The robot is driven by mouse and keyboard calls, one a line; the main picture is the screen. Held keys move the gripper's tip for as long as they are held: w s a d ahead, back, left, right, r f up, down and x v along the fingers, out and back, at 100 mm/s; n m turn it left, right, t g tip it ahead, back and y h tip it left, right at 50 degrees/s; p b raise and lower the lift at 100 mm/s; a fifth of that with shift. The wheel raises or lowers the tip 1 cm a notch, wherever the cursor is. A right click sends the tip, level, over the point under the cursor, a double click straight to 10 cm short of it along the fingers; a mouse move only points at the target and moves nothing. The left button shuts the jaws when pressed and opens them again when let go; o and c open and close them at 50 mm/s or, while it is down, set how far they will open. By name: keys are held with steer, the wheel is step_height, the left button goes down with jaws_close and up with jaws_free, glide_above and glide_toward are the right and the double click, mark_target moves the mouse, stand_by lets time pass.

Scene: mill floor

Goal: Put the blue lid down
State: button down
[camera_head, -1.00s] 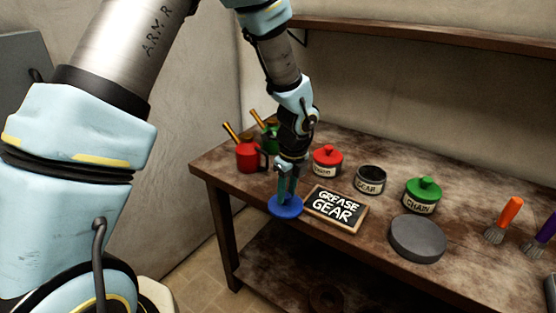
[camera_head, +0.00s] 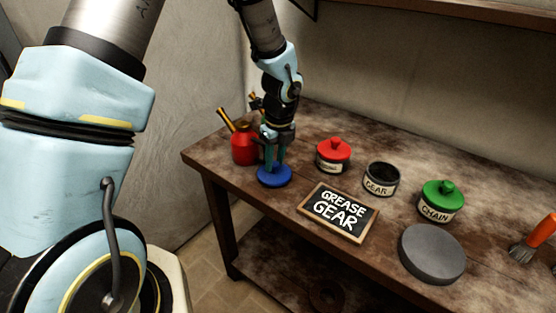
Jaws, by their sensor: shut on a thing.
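The blue lid (camera_head: 275,177) is a round disc at the left part of the workbench, left of the chalkboard sign. My gripper (camera_head: 273,163) points down over it and is shut on its top knob, which the fingers hide. The lid is at or very near the bench top; I cannot tell if it touches. An open grey tin labelled GEAR (camera_head: 381,181) stands without a lid to the right, between a red-lidded tin (camera_head: 333,156) and a green-lidded tin labelled CHAIN (camera_head: 440,202).
A chalkboard reading GREASE GEAR (camera_head: 338,212) lies in front of the tins. A red oil can (camera_head: 243,146) stands close left of my gripper, with another can partly hidden behind it. A grey disc (camera_head: 432,254) and an orange-handled brush (camera_head: 535,240) are at right. The bench (camera_head: 307,258) has bare wood between these.

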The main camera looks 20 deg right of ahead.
steer(key=shift+s+f, duration=0.25)
steer(key=shift+f, duration=0.2)
steer(key=shift+f, duration=0.15)
steer(key=c, duration=0.6)
jaws_free()
steer(key=shift+o, duration=0.2)
